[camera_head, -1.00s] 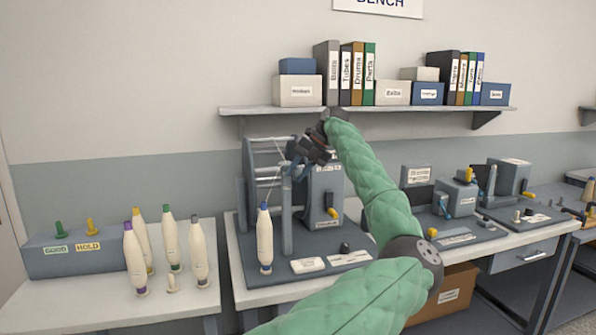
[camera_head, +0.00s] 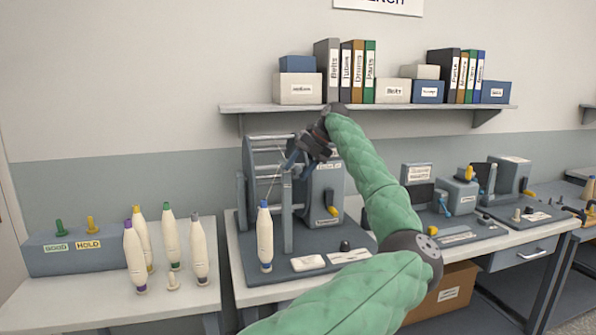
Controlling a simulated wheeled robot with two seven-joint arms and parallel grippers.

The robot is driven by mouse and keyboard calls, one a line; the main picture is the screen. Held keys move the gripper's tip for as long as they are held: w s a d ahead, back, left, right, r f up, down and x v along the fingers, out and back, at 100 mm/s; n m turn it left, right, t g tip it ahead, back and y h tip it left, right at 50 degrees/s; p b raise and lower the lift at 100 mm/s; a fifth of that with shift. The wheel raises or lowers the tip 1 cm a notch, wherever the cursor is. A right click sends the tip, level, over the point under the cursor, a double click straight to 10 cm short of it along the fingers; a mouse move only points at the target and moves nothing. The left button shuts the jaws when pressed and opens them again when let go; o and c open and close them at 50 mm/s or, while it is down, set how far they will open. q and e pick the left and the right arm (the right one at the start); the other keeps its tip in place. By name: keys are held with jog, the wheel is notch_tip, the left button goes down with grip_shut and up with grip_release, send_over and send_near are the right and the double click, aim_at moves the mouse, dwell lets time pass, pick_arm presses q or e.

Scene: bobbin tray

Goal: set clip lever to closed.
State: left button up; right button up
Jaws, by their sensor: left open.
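The reel machine has a grey frame with pale rods (camera_head: 268,138) and a grey housing (camera_head: 322,185). A yellow-handled lever (camera_head: 333,208) sits low on the housing front. No lever is readably marked as the clip lever, so I cannot tell which one it is. My left gripper (camera_head: 298,164) is open, in front of the reel frame's upper right and above a grey post (camera_head: 287,215). It hides part of the frame and the housing's top left. Thin pale thread runs near the gripper. A white bobbin with a blue tip (camera_head: 265,238) stands upright in front of the frame.
Several bobbins (camera_head: 170,240) stand on the left table beside a grey box labelled GOOD and HOLD (camera_head: 75,250). A shelf (camera_head: 370,107) with binders and boxes hangs above. More devices with levers (camera_head: 458,190) stand to the right.

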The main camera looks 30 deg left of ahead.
pick_arm(q)
jog(key=b+v, duration=0.1)
jog(key=v, duration=0.6)
pick_arm(e)
jog(key=shift+w+a+f+t+y, duration=0.2)
jog(key=shift+w+a+f, duration=0.1)
jog(key=shift+a+f, duration=0.35)
jog(key=shift+w+a+f+t+y, duration=0.2)
jog(key=shift+w+a+f, duration=0.05)
jog(key=shift+a+f, duration=0.35)
pick_arm(q)
jog(key=shift+d, duration=0.1)
pick_arm(e)
jog(key=shift+f, duration=0.1)
